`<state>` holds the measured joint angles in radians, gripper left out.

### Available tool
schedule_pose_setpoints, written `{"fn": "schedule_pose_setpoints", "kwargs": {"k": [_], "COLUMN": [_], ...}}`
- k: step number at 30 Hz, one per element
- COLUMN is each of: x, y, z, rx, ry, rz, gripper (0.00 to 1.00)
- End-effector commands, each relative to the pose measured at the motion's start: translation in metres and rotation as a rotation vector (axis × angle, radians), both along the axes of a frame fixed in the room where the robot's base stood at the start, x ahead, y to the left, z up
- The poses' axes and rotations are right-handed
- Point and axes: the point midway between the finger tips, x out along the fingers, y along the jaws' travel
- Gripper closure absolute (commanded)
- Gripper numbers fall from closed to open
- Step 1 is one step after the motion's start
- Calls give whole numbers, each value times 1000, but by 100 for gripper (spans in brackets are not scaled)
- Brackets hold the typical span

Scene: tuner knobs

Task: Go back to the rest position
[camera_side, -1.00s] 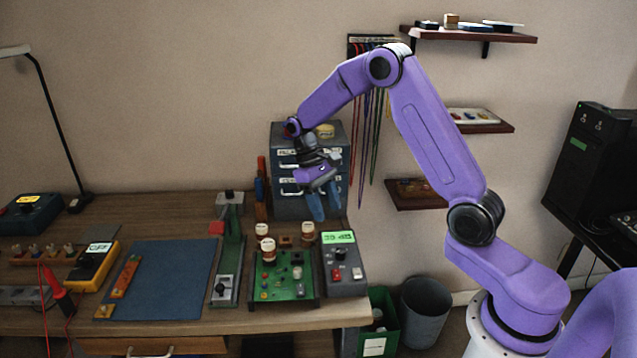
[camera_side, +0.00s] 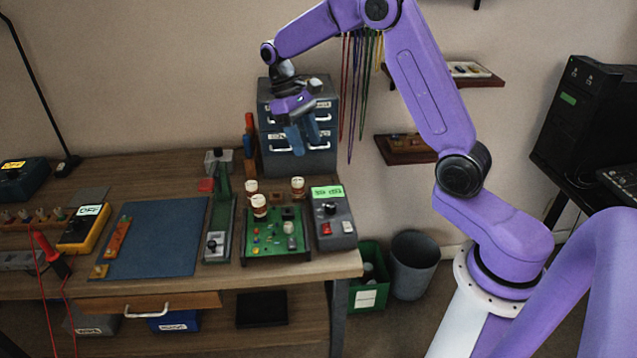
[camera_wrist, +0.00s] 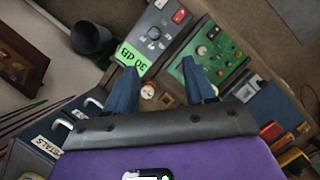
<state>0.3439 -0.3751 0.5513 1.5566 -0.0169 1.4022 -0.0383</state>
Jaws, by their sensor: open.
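My gripper (camera_side: 303,149) hangs in the air in front of the grey drawer cabinet, its blue fingers pointing down. It is open and empty. In the wrist view its two fingers (camera_wrist: 158,72) stand apart with nothing held between them. The grey tuner box (camera_side: 336,230) stands at the right end of the bench. It has a lit green display, a black knob and a red button. In the wrist view the box (camera_wrist: 170,12) lies beyond the fingers, and its display (camera_wrist: 133,59) reads 30 dB. The green circuit board (camera_side: 272,243) is beside it, apart from my gripper.
The drawer cabinet (camera_side: 270,160) stands behind my gripper. Hanging cables (camera_side: 362,80) and a wall shelf (camera_side: 405,149) are to its right. A yellow meter (camera_side: 86,233), a blue mat (camera_side: 155,238) and a green lever stand (camera_side: 220,225) share the bench. Air above the mat is clear.

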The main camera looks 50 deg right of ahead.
Motion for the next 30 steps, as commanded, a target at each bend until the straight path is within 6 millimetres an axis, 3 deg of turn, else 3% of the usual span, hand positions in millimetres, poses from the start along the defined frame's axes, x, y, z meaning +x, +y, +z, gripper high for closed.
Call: {"fn": "schedule_pose_setpoints", "kwargs": {"k": [6,15,23,30], "x": [-38,-111,-184,-252], "y": [47,92,108,105], "z": [16,29,32,27], "rx": [9,45,97,160], "ry": [-68,-161,-236,-297], "rz": [177,425,639,831], "gripper": [46,46,46,46]}}
